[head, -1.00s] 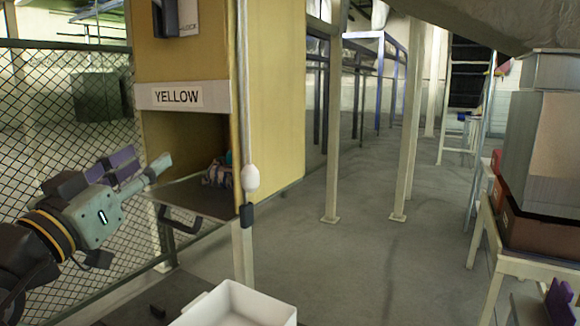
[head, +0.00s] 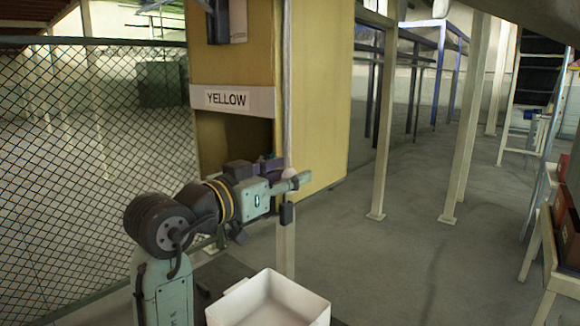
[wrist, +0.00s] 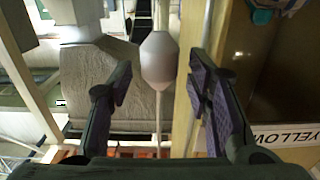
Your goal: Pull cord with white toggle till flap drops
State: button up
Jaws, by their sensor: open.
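The white toggle (wrist: 158,57) hangs on a pale cord (wrist: 159,125) and sits between my open fingers in the wrist view, with a gap on each side. In the head view my gripper (head: 297,181) is at the toggle's height, and only the top of the toggle (head: 289,172) shows above it. A dark block (head: 287,213) is just below my gripper. The yellow cabinet (head: 318,120) carries a YELLOW label (head: 228,99), also visible in the wrist view (wrist: 285,137).
A white open bin (head: 312,306) stands below my arm at the front. A mesh fence (head: 80,160) runs along the left. Posts (head: 383,130) stand on the right, with open grey floor (head: 400,270) around them. A table with boxes is at the right edge.

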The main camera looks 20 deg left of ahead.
jog(key=shift+w+d, duration=0.2)
jog(key=shift+w, duration=0.3)
grip_shut()
dwell(0.3)
